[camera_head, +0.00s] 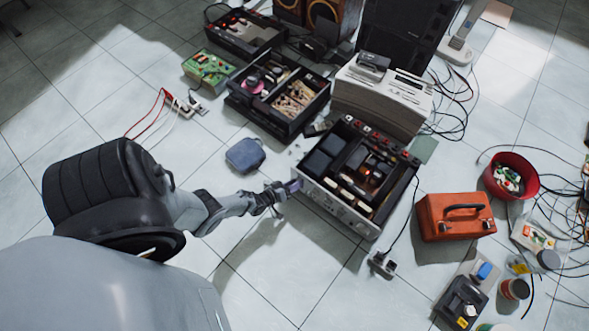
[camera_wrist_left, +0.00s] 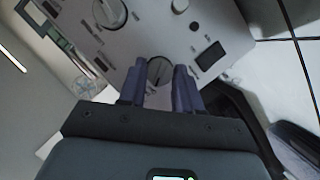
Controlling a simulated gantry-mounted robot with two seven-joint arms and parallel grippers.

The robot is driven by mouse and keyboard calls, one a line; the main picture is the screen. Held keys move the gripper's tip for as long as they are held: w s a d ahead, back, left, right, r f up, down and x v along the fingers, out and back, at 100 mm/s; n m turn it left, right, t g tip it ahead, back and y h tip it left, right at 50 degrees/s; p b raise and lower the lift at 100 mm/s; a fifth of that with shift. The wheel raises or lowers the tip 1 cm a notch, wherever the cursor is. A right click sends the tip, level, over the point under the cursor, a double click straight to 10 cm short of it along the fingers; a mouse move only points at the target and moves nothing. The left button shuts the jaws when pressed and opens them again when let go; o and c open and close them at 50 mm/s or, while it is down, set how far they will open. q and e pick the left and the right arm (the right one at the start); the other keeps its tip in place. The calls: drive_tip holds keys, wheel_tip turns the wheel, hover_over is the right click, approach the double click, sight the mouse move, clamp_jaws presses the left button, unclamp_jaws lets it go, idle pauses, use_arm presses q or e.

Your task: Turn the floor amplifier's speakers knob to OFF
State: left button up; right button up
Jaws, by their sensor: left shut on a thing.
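The floor amplifier (camera_head: 339,207) sits with its top off, its pale front panel facing my left arm. My left gripper (camera_head: 294,186) is at the left end of that panel. A larger knob (camera_wrist_left: 110,13) and a small knob (camera_wrist_left: 180,5) are farther up the panel. The knob's label and setting are not readable. My right gripper is not in view.
An orange toolbox (camera_head: 454,217) stands right of the amplifier, with a power socket block (camera_head: 382,264) and cable in front. A beige device (camera_head: 383,97) stands behind it. A blue pouch (camera_head: 245,155) lies to the left.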

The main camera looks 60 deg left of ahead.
use_arm(q)
drive_tip(key=shift+f, duration=0.1)
idle(0.3)
drive_tip(key=o, duration=1)
drive_tip(key=shift+o, duration=0.2)
drive_tip(key=shift+s, duration=0.1)
drive_tip(key=p+v, duration=0.4)
drive_tip(key=v, duration=0.6)
drive_tip(key=shift+s+p, duration=0.4)
